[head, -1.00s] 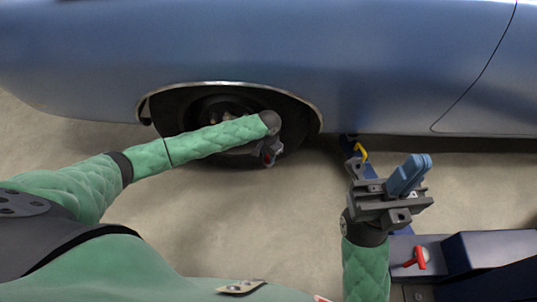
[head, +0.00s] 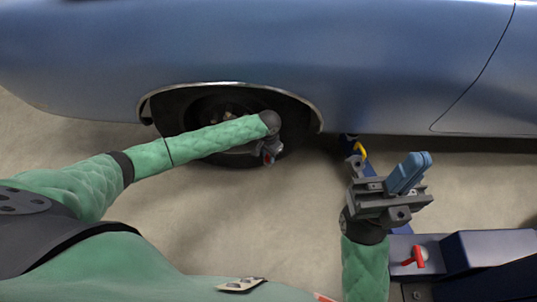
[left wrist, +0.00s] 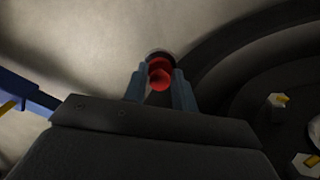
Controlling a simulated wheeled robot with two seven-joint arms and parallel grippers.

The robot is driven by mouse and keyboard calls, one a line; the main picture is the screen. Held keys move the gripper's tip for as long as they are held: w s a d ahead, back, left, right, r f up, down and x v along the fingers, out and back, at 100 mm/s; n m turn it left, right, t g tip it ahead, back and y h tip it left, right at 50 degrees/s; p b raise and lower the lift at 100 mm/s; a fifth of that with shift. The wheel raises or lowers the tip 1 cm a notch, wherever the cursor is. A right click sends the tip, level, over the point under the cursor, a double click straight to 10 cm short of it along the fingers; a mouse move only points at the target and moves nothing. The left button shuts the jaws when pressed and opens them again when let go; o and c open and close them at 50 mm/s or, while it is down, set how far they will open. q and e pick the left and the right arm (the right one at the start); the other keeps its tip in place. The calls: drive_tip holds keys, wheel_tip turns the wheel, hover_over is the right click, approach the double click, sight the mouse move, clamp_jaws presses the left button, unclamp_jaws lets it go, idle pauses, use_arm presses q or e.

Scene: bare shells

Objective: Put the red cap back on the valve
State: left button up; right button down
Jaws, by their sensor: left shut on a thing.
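The red cap (left wrist: 160,78) is between the blue fingertips of my left gripper (left wrist: 161,85) in the left wrist view, and the gripper is shut on it. A dark rounded edge shows just beyond the cap. In the head view my left gripper (head: 270,152) is small and partly hidden by my forearm, at the lower right of the car wheel (head: 195,122). I cannot make out the valve in either view. My right gripper (head: 408,175) is raised to the right, its blue fingers together with nothing seen between them.
The blue car body (head: 300,60) overhangs the wheel. A blue jack with a yellow part (head: 361,150) stands under the car, right of the wheel. A dark blue unit with a red handle (head: 416,256) is at lower right. The floor (head: 240,215) between is clear.

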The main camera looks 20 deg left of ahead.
use_arm(q)
drive_tip(key=p, duration=0.4)
drive_tip(key=shift+f, duration=0.15)
idle(3.3)
idle(0.3)
drive_tip(key=o, duration=1.5)
drive_tip(key=shift+r+p, duration=3.55)
drive_tip(key=shift+p, duration=0.65)
clamp_jaws()
